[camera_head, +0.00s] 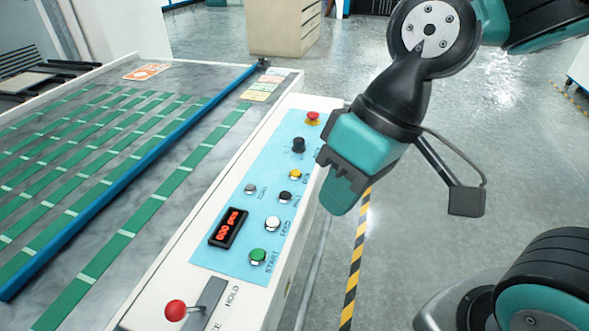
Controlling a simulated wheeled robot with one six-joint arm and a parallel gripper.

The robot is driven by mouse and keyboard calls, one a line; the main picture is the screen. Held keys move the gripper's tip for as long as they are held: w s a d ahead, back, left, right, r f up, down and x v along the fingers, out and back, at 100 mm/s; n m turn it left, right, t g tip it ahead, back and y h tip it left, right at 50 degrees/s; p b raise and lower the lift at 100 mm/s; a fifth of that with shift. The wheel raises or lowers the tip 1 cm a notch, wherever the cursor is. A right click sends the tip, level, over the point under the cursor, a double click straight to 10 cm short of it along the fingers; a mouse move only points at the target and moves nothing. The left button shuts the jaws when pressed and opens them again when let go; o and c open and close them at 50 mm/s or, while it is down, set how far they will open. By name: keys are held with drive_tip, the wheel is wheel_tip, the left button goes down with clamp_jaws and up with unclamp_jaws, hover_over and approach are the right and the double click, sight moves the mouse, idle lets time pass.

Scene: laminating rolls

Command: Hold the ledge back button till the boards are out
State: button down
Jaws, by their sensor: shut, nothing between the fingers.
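The light blue control panel (230,243) carries several buttons: a green one (257,256) marked START, a white one (272,223), a black one (284,197), a yellow one (294,175) and a small grey one (249,188). Most labels are too small to read, so I cannot tell which is the ledge back button. My gripper (342,197) is shut and empty, pointing down beside the panel's right edge. It appears apart from all the buttons. I cannot make out any boards for certain.
A red emergency button (312,117) and black knob (298,146) sit at the panel's far end. A red-ball lever (175,310) stands near the HOLD label. A blue bar (130,173) crosses the green-striped bed (50,262). Grey floor lies open to the right.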

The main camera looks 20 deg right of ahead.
drive_tip(key=w+a+m+t+y+p, duration=0.1)
drive_tip(key=w+a+m+p, duration=0.15)
drive_tip(key=w+m, duration=0.45)
drive_tip(key=m+t+p, duration=0.6)
drive_tip(key=m+p, duration=0.2)
drive_tip(key=m, duration=1.1)
hover_over(295, 174)
wheel_tip(295, 174, down, 9)
drive_tip(key=shift+w+f, duration=0.1)
wheel_tip(295, 174, down, 9)
drive_tip(key=b, duration=0.7)
drive_tip(key=shift+b, duration=0.35)
drive_tip(key=shift+f, duration=0.3)
